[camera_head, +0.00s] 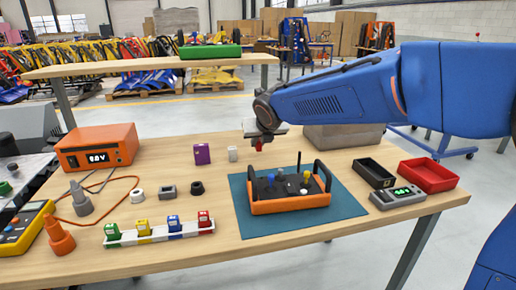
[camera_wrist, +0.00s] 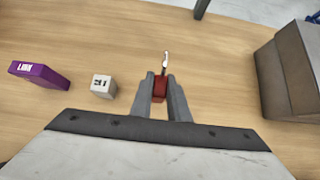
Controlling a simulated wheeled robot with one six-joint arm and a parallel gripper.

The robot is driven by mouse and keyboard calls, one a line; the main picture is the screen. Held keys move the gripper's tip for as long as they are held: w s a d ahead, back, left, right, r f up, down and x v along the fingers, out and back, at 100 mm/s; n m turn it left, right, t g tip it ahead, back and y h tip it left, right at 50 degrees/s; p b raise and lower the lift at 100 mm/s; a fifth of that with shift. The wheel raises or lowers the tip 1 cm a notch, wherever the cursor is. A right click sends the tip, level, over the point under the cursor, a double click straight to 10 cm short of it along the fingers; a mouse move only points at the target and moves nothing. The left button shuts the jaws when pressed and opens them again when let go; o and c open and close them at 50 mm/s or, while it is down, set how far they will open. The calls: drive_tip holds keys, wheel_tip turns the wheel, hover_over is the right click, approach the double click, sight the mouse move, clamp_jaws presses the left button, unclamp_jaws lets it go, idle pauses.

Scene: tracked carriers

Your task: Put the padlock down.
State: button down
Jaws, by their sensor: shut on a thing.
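The padlock (camera_wrist: 159,91) has a red body and a thin silver part that points away from the wrist camera. My gripper (camera_wrist: 160,78) is shut on it, with one grey finger on each side of the red body. In the head view the red padlock (camera_head: 258,144) shows under my gripper (camera_head: 263,136), over the back part of the table (camera_head: 330,245), behind the orange carrier. The fingers are small and dark there. I cannot tell how high the padlock is above the wood.
An orange carrier (camera_head: 290,205) with black handles stands on a teal mat (camera_head: 345,207). A purple box (camera_head: 202,154) and white cube (camera_head: 232,154) stand left of my gripper. A grey box (camera_head: 345,136) stands right. A black tray (camera_head: 373,173) and red tray (camera_head: 430,175) lie further right.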

drive_tip(key=shift+f, duration=1.25)
drive_tip(key=c, duration=1.7)
unclamp_jaws()
drive_tip(key=shift+f, duration=0.1)
drive_tip(key=shift+s+r, duration=0.2)
drive_tip(key=shift+r, duration=0.15)
drive_tip(key=v, duration=1.1)
drive_tip(key=shift+s+d+r, duration=0.1)
drive_tip(key=shift+s+r, duration=0.05)
drive_tip(key=shift+s, duration=0.05)
